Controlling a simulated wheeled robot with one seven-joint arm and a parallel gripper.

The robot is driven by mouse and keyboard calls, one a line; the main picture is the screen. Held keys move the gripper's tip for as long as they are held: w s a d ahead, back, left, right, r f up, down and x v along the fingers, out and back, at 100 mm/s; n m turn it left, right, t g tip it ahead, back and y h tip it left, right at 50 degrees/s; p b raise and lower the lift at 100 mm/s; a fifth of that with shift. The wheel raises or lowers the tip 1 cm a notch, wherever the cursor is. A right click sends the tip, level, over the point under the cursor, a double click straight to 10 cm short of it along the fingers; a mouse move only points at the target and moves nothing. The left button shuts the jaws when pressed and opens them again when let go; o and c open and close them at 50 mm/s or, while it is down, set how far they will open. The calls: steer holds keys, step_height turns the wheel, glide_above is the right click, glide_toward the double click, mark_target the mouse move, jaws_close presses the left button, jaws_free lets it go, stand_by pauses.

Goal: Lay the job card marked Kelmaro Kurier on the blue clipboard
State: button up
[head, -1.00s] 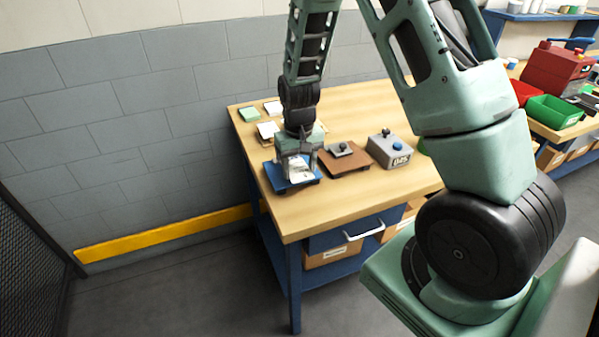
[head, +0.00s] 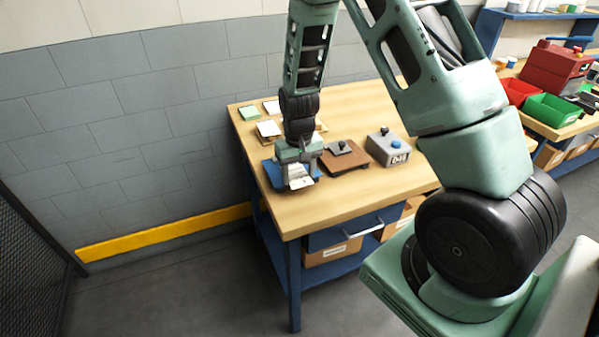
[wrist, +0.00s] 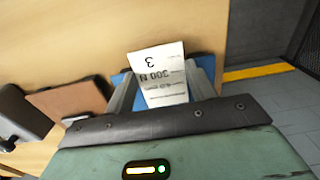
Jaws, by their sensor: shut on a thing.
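My gripper (head: 297,178) is over the blue clipboard (head: 271,176) near the table's front left edge. It is shut on a white job card (head: 300,183). In the wrist view the card (wrist: 163,70) sticks out between the two fingers, with blue clipboard surface (wrist: 206,66) showing beyond it on both sides. Its print is turned over, with a "3" and "300 N" visible. I cannot read the name Kelmaro Kurier. I cannot tell whether the card touches the clipboard.
A brown board (head: 343,160) with a grey clip lies just right of the clipboard. White cards (head: 268,128) and a green one (head: 249,114) lie behind. The table's front strip is bare.

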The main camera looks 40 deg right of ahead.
mark_target(298, 178)
steer(key=o, duration=0.9)
steer(key=shift+s+a+f, duration=0.15)
steer(key=shift+s+f, duration=0.1)
steer(key=shift+f, duration=0.55)
steer(key=shift+c, duration=0.2)
steer(key=shift+o, duration=0.5)
steer(key=shift+w+r+p, duration=0.2)
steer(key=shift+r+p, duration=0.2)
steer(key=shift+r, duration=0.35)
step_height(298, 178, up, 11)
steer(key=b, duration=0.1)
steer(key=s+a+r+n+y, duration=0.1)
steer(key=s+a+r+n, duration=0.25)
steer(key=s+a, duration=0.55)
steer(key=s+a+r+n, duration=0.35)
steer(key=s+a, duration=0.25)
steer(key=a, duration=0.6)
steer(key=s+a+n, duration=0.3)
steer(key=s+n, duration=0.1)
steer(key=s, duration=0.5)
steer(key=shift+f, duration=0.15)
steer(key=shift+a, duration=0.1)
